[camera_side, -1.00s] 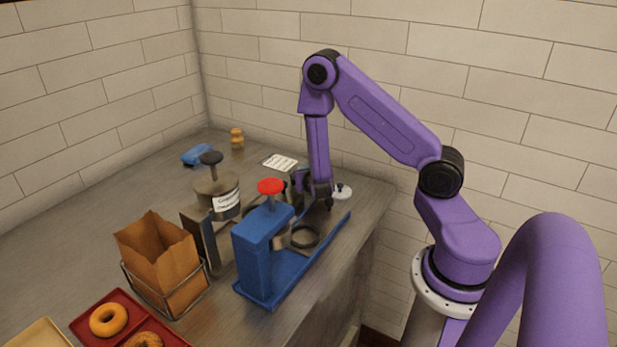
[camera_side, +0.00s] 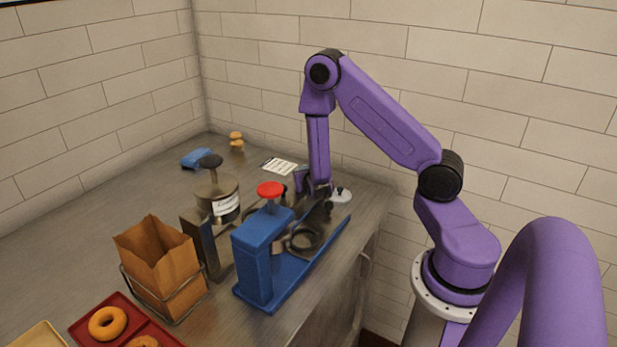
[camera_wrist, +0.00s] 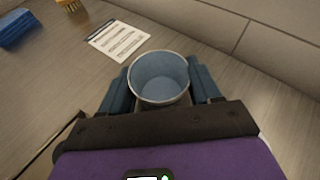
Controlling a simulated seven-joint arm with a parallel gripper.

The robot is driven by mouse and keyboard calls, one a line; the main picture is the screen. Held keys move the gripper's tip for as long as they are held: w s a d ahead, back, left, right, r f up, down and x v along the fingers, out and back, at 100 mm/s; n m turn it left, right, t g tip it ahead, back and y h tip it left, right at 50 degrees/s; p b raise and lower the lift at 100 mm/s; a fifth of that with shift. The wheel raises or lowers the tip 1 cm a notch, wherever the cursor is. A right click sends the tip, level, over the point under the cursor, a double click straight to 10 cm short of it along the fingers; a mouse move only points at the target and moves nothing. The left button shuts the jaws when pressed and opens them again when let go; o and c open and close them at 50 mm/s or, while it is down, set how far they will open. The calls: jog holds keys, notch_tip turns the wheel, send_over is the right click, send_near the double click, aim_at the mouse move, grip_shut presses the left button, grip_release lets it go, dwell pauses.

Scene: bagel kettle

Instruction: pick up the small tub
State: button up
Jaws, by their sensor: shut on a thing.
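The small tub (camera_wrist: 159,78) is a round, open cup with a pale rim and a blue-grey inside that looks empty. In the wrist view it sits upright between the two blue fingers of my gripper (camera_wrist: 161,88), which is shut on it. In the side view my gripper (camera_side: 316,196) is low over the far right part of the counter, behind the blue press.
The blue press (camera_side: 258,255) with its red knob stands just in front of my gripper. A lidded pot (camera_side: 217,193) is to the left. A printed card (camera_wrist: 118,40) lies beyond. The wall is behind.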

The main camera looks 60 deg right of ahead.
notch_tip(320, 180, up, 8)
jog(key=shift+r, duration=0.2)
jog(key=a+r+n+t+y, duration=0.2)
jog(key=a+r+n+y, duration=0.15)
jog(key=a, duration=0.75)
jog(key=a+r+n+t+y, duration=0.2)
jog(key=a+r+n+y, duration=0.15)
jog(key=a, duration=0.65)
notch_tip(320, 180, up, 11)
jog(key=n+y, duration=0.2)
jog(key=n, duration=0.1)
send_over(79, 288)
jog(key=shift+t, duration=0.4)
notch_tip(79, 288, down, 27)
jog(key=shift+r, duration=0.1)
